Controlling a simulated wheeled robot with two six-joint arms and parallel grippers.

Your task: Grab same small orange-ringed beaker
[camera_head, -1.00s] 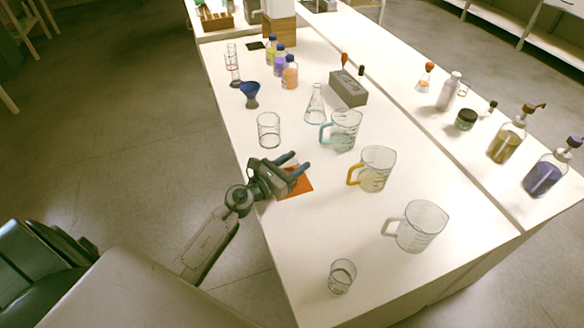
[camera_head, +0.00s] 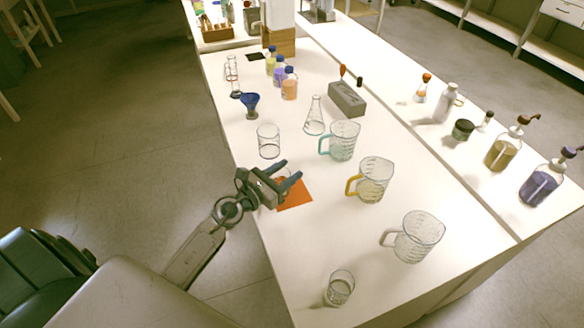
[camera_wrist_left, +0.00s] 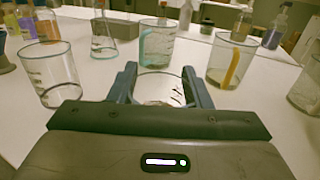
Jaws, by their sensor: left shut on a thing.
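In the head view the beaker is faint and mostly hidden by the fingers. I cannot tell whether its base touches the bench. My right gripper is not in view.
A clear beaker (camera_head: 269,141) stands just behind the gripper. Jugs with a teal handle (camera_head: 344,141), a yellow handle (camera_head: 375,180) and a clear handle (camera_head: 419,237) stand to the right. Another small beaker (camera_head: 340,288) is near the front edge.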

